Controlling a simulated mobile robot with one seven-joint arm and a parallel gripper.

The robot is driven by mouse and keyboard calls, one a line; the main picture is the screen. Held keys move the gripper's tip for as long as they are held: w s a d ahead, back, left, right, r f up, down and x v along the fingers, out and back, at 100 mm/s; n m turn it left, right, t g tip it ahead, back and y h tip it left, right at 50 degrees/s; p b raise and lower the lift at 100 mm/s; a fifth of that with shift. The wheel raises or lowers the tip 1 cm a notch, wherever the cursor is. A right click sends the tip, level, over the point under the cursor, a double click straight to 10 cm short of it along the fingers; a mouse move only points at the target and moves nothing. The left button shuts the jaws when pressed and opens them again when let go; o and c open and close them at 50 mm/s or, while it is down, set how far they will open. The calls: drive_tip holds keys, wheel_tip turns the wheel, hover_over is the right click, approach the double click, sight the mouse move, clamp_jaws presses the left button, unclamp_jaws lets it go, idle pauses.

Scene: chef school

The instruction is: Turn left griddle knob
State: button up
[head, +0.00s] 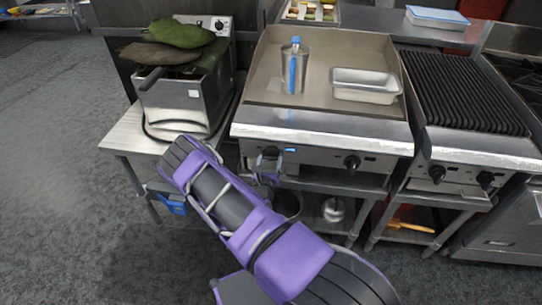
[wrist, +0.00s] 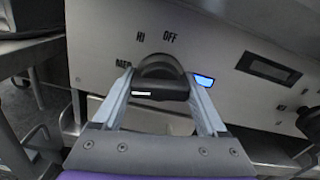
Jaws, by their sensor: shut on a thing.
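The griddle (head: 330,60) stands in the middle of the head view, with its steel front panel below the flat plate. Its left knob (wrist: 160,77) is black and round with a grip bar, and shows in the wrist view between my fingers. My gripper (wrist: 165,95) is shut on this knob, one finger on each side of the bar. A white mark shows on the bar. "HI", "OFF" and part of "MED" are printed around the knob. In the head view my gripper (head: 268,160) is at the left knob, which is partly hidden. The right knob (head: 352,162) is free.
A metal bottle (head: 294,68) and a steel pan (head: 364,86) stand on the griddle plate. A fryer (head: 184,105) with green leaf-like items on top is at left. A ridged grill (head: 465,92) is at right. Shelves lie below; open floor is at left.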

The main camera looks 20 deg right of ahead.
idle(0.5)
drive_tip(key=o, duration=1.3)
drive_tip(key=v, duration=1.7)
drive_tip(key=shift+s, duration=0.25)
drive_tip(key=shift+w+a, duration=0.1)
drive_tip(key=shift+a, duration=0.05)
